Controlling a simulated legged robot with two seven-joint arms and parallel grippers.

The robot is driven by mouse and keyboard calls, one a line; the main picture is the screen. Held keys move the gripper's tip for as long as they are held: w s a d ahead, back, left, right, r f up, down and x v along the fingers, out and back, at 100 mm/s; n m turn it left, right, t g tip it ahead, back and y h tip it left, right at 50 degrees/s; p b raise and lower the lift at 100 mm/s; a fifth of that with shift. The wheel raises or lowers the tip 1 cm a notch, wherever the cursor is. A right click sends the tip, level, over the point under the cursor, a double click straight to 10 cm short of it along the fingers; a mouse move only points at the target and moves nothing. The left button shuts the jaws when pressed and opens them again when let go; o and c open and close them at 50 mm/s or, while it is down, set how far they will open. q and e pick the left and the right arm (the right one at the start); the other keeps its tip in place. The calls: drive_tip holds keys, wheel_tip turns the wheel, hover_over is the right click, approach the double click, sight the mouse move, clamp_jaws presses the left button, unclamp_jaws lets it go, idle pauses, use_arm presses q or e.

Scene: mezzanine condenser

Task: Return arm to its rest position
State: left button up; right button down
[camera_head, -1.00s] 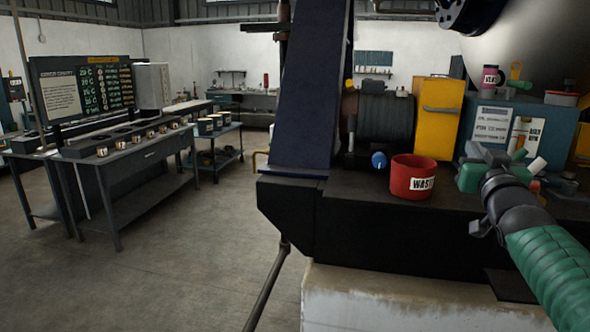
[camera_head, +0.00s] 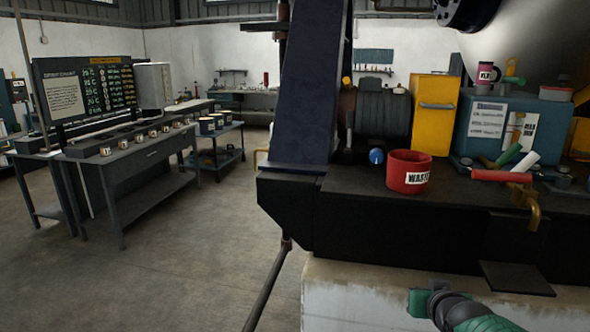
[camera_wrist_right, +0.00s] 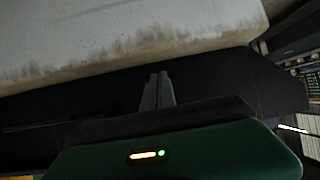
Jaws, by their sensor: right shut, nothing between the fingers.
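My right arm comes in at the bottom right of the head view, low in front of the pale concrete block. Its gripper (camera_head: 424,303) is at the lower edge, below the black ledge (camera_head: 400,228) and apart from it. In the right wrist view the fingers (camera_wrist_right: 158,90) are together with nothing between them. My left gripper is in neither view.
Red, green and white handled items (camera_head: 502,176) lie before the box. A yellow hook (camera_head: 533,208) hangs over the edge.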

drive_tip(key=s+a+f+n+g+y, duration=0.1)
drive_tip(key=s+a+f+g, duration=0.3)
drive_tip(key=s+f, duration=0.75)
drive_tip(key=s+a+f+n+g+y, duration=0.1)
drive_tip(key=s+a+f+g, duration=0.35)
drive_tip(key=s+f, duration=0.7)
drive_tip(key=w+p+v, duration=0.1)
drive_tip(key=p+v, duration=1.3)
drive_tip(key=v, duration=0.1)
drive_tip(key=shift+a+r, duration=0.2)
drive_tip(key=shift+a, duration=0.1)
drive_tip(key=shift+w, duration=0.15)
